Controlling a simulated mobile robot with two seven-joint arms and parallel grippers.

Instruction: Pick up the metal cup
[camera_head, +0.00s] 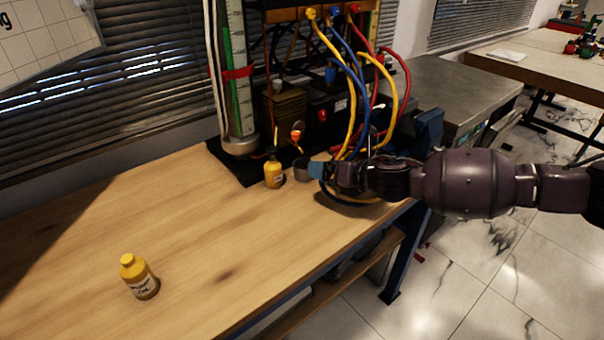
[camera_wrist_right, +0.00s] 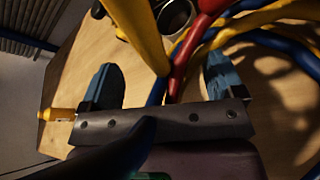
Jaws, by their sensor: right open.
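The metal cup (camera_head: 301,171) is small and grey and stands on the wooden bench near the rig, just left of my right gripper's fingertips. Part of it is hidden behind them. In the right wrist view the cup (camera_wrist_right: 176,14) shows its dark round mouth at the top edge, partly covered by a yellow hose. My right gripper (camera_head: 316,170) comes in from the right, low over the bench. Its blue fingers are apart with no cup between them in the wrist view (camera_wrist_right: 163,82). My left gripper is not in view.
Yellow, red and blue hoses (camera_head: 352,80) hang beside my right gripper and cross its finger gap in the wrist view. A yellow bottle (camera_head: 273,174) stands left of the cup; another (camera_head: 139,277) stands nearer. The bench (camera_head: 200,240) is clear between them.

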